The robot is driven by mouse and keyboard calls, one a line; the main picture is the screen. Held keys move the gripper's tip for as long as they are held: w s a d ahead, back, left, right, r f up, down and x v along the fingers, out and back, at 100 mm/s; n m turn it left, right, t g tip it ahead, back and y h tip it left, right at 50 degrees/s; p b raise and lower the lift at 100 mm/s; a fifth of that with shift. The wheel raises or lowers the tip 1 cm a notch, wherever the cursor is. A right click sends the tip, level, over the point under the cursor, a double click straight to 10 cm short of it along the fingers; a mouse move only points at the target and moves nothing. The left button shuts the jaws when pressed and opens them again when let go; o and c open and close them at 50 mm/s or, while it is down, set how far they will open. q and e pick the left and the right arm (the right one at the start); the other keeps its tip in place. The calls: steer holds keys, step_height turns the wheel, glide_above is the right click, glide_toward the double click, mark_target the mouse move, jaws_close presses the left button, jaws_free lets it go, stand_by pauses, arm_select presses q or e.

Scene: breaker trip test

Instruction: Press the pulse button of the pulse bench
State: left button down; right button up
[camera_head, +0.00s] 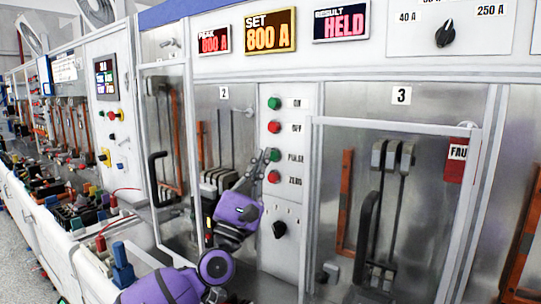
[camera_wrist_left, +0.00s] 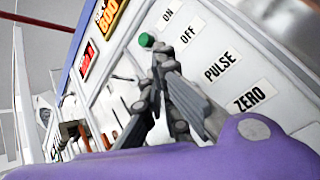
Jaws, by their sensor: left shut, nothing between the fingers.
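The pulse bench panel (camera_head: 297,200) carries a column of buttons labelled ON, OFF, PULSE and ZERO. The green pulse button (camera_head: 275,155) is third from the top, beside its PULSE label (camera_wrist_left: 222,68). My left gripper (camera_head: 261,158) is shut and empty, its fingertips right at the left side of the pulse button; I cannot tell whether they touch it. In the left wrist view the shut fingers (camera_wrist_left: 163,64) hide the pulse button, while the green ON button (camera_wrist_left: 147,40) shows beyond the tips. My right gripper is not in view.
The red OFF button (camera_head: 275,127) is just above and the red ZERO button (camera_head: 273,177) just below. A black rotary knob (camera_head: 280,229) sits lower. Bay 3's framed door (camera_head: 400,126) stands to the right. The set display (camera_head: 270,32) reads 800 A; the result display (camera_head: 341,24) reads HELD.

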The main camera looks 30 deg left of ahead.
arm_select(q)
steer(key=shift+s, duration=1.35)
